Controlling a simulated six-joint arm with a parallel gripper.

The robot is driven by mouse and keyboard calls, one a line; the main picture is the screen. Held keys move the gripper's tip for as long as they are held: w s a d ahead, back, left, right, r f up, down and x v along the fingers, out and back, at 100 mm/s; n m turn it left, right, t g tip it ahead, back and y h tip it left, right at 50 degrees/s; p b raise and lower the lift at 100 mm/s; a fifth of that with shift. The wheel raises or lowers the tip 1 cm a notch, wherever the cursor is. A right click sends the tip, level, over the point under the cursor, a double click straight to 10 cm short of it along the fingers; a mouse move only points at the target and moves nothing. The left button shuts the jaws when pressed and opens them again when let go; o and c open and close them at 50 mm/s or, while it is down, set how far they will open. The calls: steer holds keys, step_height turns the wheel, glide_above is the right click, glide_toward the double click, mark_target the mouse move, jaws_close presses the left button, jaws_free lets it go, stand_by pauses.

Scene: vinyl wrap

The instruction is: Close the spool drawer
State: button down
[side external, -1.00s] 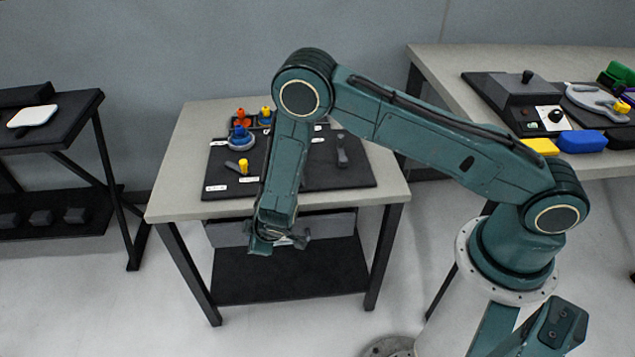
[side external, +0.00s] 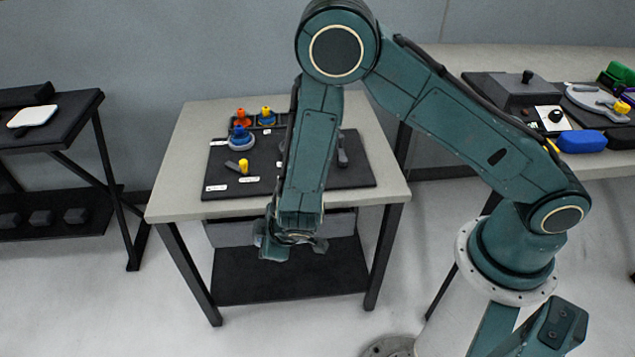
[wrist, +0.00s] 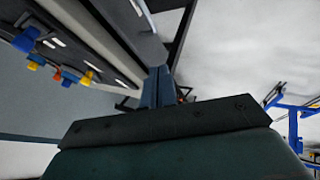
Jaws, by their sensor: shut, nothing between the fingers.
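The spool drawer (side external: 228,235) is a grey box under the top of the middle table. Its front shows on both sides of my wrist, and its middle is hidden behind my arm. I cannot tell exactly how far out it stands. My gripper (side external: 264,240) is in front of the drawer, just below the table's front edge. In the wrist view, its two blue-grey fingers (wrist: 157,88) are together and empty. They are close to the grey drawer face (wrist: 138,35), but I cannot tell whether they touch it.
The table (side external: 175,208) bears a dark mat (side external: 330,178) with blue, orange and yellow pieces. A dark lower shelf (side external: 290,285) lies below the drawer. A dark side table (side external: 75,125) stands left. A larger bench (side external: 430,65) with tools stands right.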

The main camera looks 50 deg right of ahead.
steer(key=c, duration=1.5)
jaws_free()
steer(key=shift+d+r, duration=0.1)
steer(key=w+d+r+n+g, duration=0.1)
steer(key=d+r+g, duration=0.2)
steer(key=d+g, duration=0.2)
steer(key=shift+g+h, duration=0.4)
steer(key=shift+d, duration=0.1)
steer(key=shift+w+d+f, duration=0.3)
steer(key=shift+f, duration=1.95)
steer(key=shift+w+d+f, duration=0.25)
steer(key=shift+w+f, duration=0.05)
steer(key=shift+f, duration=1.95)
steer(key=shift+w+d+f, duration=0.3)
steer(key=shift+f, duration=1.95)
jaws_close()
